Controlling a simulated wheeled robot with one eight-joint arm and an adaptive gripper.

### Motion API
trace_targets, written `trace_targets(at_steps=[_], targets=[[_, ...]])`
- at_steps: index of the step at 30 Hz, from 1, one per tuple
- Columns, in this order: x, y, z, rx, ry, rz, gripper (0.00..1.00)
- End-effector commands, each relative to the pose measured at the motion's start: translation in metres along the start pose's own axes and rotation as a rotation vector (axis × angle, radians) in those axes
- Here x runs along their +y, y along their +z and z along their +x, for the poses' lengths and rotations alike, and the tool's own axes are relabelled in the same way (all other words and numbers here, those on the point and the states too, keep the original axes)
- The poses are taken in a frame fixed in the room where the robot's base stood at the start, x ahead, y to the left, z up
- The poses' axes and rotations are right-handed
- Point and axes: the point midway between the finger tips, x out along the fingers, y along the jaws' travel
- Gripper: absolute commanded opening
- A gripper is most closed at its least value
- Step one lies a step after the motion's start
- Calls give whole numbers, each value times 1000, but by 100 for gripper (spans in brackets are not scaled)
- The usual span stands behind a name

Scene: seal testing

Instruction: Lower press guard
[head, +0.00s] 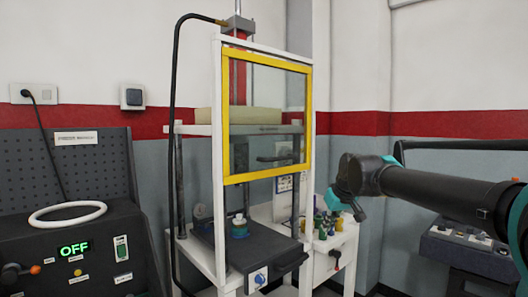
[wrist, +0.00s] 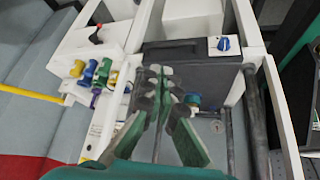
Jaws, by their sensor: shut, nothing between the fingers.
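The press guard (head: 268,177) is a clear panel in a yellow frame. It sits raised in the upper part of the white press frame (head: 218,210), leaving the space below it open. A dark bar shows in the panel's lower right; I cannot tell whether it belongs to the guard. My gripper (head: 343,203) is right of the guard's lower right corner, apart from it in the picture. In the wrist view my gripper (wrist: 163,72) has its green-padded fingers together at the tips and holds nothing. The guard cannot be clearly made out there.
The press's dark base (head: 245,248) carries a blue knob (head: 260,279) and a small round fixture (head: 239,226). A control panel (head: 75,245) reading OFF, with a white ring (head: 67,221) on top, stands left.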

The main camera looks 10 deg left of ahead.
Motion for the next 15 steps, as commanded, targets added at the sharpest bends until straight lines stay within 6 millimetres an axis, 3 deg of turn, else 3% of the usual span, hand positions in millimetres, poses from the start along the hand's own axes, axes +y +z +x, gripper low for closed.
trace_targets(at_steps=[1, 6, 12, 15], targets=[[-9, -29, -16, 16, -15, -34, 0], [-42, -113, -74, 79, -63, -147, 0], [-87, -187, -152, 155, -114, -275, 0], [-109, -212, -188, 191, -136, -329, 0]])
